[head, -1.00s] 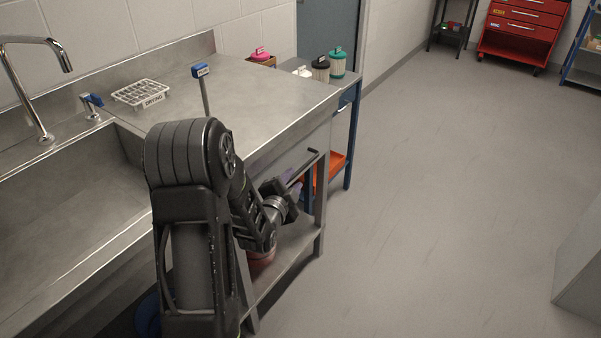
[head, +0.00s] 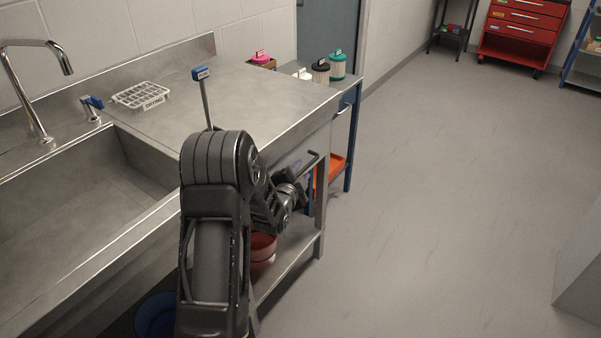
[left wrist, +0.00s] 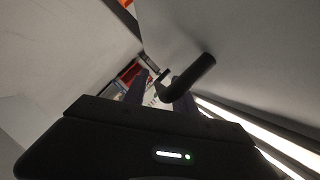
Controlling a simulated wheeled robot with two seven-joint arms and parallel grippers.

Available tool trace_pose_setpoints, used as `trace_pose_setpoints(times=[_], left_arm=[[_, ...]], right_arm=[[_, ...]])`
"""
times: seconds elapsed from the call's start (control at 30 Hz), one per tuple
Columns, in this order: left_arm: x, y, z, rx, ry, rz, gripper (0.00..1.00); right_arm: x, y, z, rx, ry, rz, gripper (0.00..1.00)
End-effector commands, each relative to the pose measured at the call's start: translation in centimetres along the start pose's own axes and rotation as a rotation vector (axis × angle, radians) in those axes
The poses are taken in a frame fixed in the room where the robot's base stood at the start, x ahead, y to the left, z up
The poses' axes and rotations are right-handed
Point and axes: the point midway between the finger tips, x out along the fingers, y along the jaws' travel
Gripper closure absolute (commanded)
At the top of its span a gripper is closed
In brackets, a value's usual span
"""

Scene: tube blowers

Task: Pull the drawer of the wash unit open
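The wash unit (head: 290,112) is a grey metal sink bench at the left of the head view. The dark bar handle (head: 313,157) of its drawer sticks out from the front, below the counter edge; the drawer front is largely hidden by my left arm. My left gripper (head: 298,190) is at the drawer front, close to the handle and partly hidden by my arm. In the left wrist view its two fingers (left wrist: 160,90) stand apart, with the handle (left wrist: 192,78) close to them, overlapping the right finger. I cannot tell whether they touch. My right gripper is out of view.
A red bucket (head: 262,250) stands on the lower shelf and a blue bowl (head: 156,315) is low under the sink. A blue-legged trolley (head: 352,130) with an orange tray stands beyond the unit. The floor (head: 440,200) to the right is clear.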

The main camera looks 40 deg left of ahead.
Motion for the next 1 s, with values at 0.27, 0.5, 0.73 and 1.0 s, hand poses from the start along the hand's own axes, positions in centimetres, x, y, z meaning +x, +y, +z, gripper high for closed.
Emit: trace_pose_setpoints(times=[0.27,0.5,0.73,1.0], left_arm=[[-0.03,0.0,0.0,0.0,0.0,0.0,0.81],[-0.04,0.01,0.0,0.0,0.0,0.0,1.0],[-0.05,0.02,0.0,0.0,0.0,0.0,1.0],[-0.05,0.03,0.01,0.0,0.0,0.001,1.0]], right_arm=[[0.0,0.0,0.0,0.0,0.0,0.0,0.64],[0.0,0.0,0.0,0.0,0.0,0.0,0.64],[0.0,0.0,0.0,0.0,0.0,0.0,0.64],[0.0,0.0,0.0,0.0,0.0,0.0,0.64]])
